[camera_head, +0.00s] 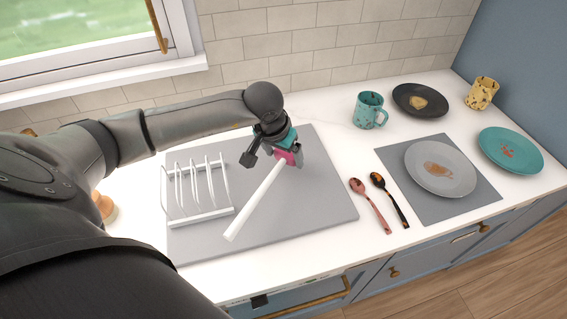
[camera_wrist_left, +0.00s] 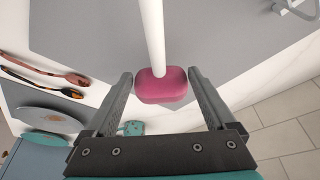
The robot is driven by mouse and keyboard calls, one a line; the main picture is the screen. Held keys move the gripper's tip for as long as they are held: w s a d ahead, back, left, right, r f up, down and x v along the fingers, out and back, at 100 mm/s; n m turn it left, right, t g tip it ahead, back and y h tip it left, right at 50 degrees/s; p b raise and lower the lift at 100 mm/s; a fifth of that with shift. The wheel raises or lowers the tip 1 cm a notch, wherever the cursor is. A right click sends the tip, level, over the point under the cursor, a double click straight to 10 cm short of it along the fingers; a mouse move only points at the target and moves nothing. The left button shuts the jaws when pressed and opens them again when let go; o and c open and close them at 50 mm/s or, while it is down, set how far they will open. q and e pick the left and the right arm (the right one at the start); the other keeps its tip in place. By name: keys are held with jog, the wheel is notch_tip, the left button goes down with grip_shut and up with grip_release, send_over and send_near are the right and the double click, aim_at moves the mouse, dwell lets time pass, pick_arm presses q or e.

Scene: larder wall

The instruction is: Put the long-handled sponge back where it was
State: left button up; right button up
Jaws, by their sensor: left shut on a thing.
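The long-handled sponge has a pink head (camera_head: 285,157) and a long white handle (camera_head: 256,201) that slants toward the front left over the grey board. In the left wrist view the pink head (camera_wrist_left: 161,86) sits between the two fingers, with the handle (camera_wrist_left: 152,35) running away from me. My left gripper (camera_head: 275,160) is shut on the sponge at its head, over the back middle of the board. I cannot tell whether the handle touches the board. My right gripper is not in view.
A white rack (camera_head: 200,217) stands on the left of the grey board (camera_head: 310,215). To the right are two spoons (camera_head: 370,205), a grey plate (camera_head: 440,168) on a mat, a teal mug (camera_head: 369,109), a dark plate (camera_head: 421,100) and a teal plate (camera_head: 511,150). The board's right part is clear.

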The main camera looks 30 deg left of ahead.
pick_arm(q)
notch_tip(320, 180, down, 4)
jog(key=shift+r, duration=0.25)
jog(key=shift+f, duration=0.15)
jog(key=o, duration=1.1)
